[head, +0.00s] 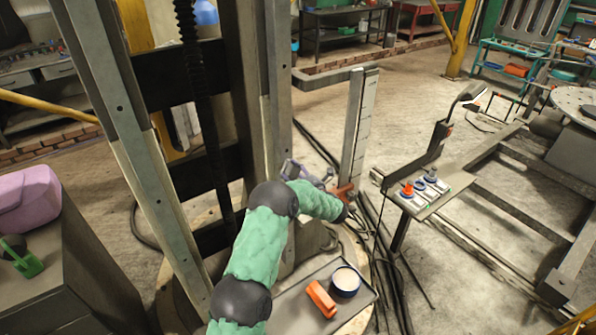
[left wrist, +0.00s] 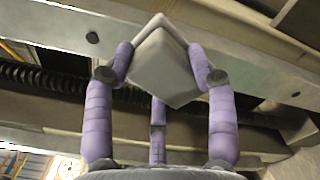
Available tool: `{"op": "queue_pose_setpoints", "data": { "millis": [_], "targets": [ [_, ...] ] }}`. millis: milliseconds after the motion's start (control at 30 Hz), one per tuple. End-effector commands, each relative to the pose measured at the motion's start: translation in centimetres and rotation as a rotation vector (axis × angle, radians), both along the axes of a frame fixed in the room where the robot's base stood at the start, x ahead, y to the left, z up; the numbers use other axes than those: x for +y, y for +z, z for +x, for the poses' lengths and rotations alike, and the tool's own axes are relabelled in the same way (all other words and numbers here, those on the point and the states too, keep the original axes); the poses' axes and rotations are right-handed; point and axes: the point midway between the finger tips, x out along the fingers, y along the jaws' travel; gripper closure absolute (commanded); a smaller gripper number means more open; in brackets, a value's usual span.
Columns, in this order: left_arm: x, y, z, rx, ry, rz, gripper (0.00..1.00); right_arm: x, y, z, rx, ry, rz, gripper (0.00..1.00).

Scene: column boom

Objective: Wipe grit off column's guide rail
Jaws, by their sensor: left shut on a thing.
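The column's guide rails are long pale metal strips with bolt holes; one rail (head: 150,180) stands at the left and another (head: 278,110) nearer the middle. My left gripper (head: 305,175), with purple fingers, is low beside the middle rail in the head view. In the left wrist view its fingers (left wrist: 162,70) are shut on a grey-white angular block or folded pad (left wrist: 165,68). A rail (left wrist: 75,30) with bolt holes passes close behind the pad; I cannot tell whether they touch. The pad is not clear in the head view. Grit is too small to tell. My right gripper is not in view.
A dark tray (head: 290,312) below my arm holds an orange tool (head: 321,299) and a round blue tin (head: 346,281). A dark threaded screw (head: 190,70) runs between the rails. A control panel (head: 423,196) stands right. Cables (head: 385,250) lie on the floor.

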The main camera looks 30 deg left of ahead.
Motion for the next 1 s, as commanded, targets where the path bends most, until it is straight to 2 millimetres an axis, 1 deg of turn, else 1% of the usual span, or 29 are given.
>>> {"op": "queue_pose_setpoints", "data": {
  "millis": [100,267,700,800,1000],
  "targets": [
    [0.4,0.2,-0.6,-0.003,0.004,0.0,0.7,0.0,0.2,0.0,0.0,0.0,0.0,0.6],
    [0.5,0.6,-0.6,-0.005,0.004,0.001,0.7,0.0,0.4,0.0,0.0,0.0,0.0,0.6],
    [0.2,4.0,-0.6,-0.005,0.004,0.002,0.7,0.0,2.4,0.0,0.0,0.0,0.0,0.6],
    [0.2,4.3,-0.6,-0.005,0.003,0.001,0.7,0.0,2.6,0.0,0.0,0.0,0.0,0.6],
    [0.2,4.1,-0.6,-0.004,0.002,0.001,0.7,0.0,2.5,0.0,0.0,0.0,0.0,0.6]
  ]
}}
